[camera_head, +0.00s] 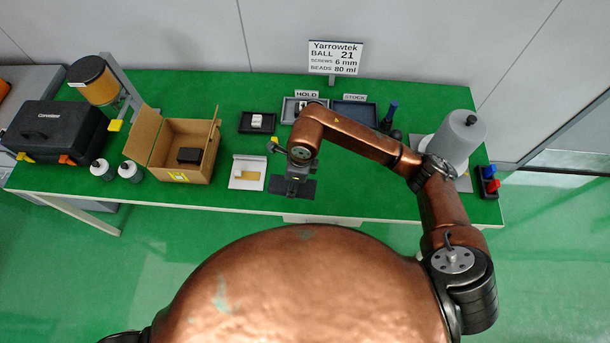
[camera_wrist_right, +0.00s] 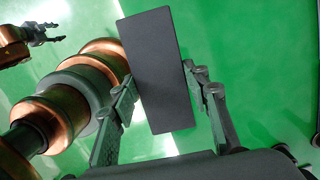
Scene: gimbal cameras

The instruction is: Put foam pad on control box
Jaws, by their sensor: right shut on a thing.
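The foam pad is a flat dark grey rectangle (camera_wrist_right: 160,70), held between the two fingers of my right gripper (camera_wrist_right: 158,100) in the right wrist view. In the head view the pad (camera_head: 307,190) shows as a dark patch around my right gripper (camera_head: 292,188), near the table's front edge. A small black box (camera_head: 189,155) inside an open cardboard carton (camera_head: 184,133) looks like the control box, though no label on it can be read. My left gripper (camera_wrist_right: 50,34) shows at the upper left of the right wrist view, its fingers apart and empty. The head view does not show it.
A white tray (camera_head: 247,183) with a tan piece lies between carton and right gripper. Behind are dark trays (camera_head: 258,122) and HOLD and STOCK signs. The carton's flaps stand up.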

